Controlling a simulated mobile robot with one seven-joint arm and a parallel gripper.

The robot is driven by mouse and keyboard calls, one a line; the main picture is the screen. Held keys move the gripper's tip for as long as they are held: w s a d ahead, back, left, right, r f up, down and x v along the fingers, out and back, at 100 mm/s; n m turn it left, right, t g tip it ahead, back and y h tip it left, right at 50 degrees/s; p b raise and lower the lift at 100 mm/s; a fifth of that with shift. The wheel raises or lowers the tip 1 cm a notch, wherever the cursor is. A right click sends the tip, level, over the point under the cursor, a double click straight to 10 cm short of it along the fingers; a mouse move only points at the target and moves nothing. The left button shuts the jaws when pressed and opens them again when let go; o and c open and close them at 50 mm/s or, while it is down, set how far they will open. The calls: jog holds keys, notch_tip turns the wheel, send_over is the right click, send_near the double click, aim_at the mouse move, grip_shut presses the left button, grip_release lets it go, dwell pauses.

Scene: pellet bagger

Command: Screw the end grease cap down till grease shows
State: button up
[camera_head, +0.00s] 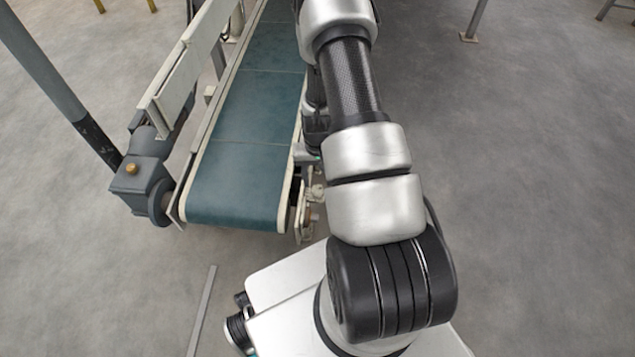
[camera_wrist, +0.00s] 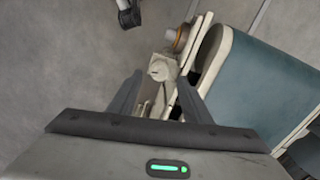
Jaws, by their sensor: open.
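The end grease cap appears to be the small pale round cap (camera_wrist: 156,71) on a cream bearing block (camera_wrist: 168,62) beside the conveyor's end. The block also shows in the head view (camera_head: 318,190), small, just right of the belt end. My gripper (camera_wrist: 160,79) is open, its two dark fingers apart with the cap between and just beyond the tips in the wrist view. I cannot tell whether either finger touches it. In the head view my arm mostly hides my gripper. No grease can be made out.
The teal conveyor belt (camera_head: 240,150) lies left of my arm; its end also shows in the wrist view (camera_wrist: 255,75). A brass-coloured round part (camera_wrist: 180,38) sits next to the block. A grey gearbox (camera_head: 140,185) stands at the belt's left side.

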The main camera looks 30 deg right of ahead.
notch_tip(320, 180, up, 13)
jog(key=p, duration=0.3)
jog(key=shift+r, duration=0.1)
notch_tip(320, 180, up, 12)
jog(key=n+t, duration=0.1)
send_over(317, 188)
jog(key=w+a, duration=0.2)
jog(key=a, duration=0.1)
jog(key=s+a+r+n+t, duration=0.1)
jog(key=s+a+r, duration=0.15)
jog(key=r, duration=0.75)
jog(key=s+a+r+n+t, duration=0.15)
jog(key=s+a+r, duration=0.25)
jog(key=s+r, duration=0.4)
jog(key=s+a+r+n+t, duration=0.1)
jog(key=s+a+r+t, duration=0.1)
jog(key=s+a+r, duration=0.4)
notch_tip(317, 188, up, 24)
jog(key=s+d+p, duration=0.1)
jog(key=d+p, duration=0.1)
jog(key=p, duration=2)
jog(key=shift+s, duration=0.15)
jog(key=shift+r+n, duration=0.1)
jog(key=shift+n, duration=0.15)
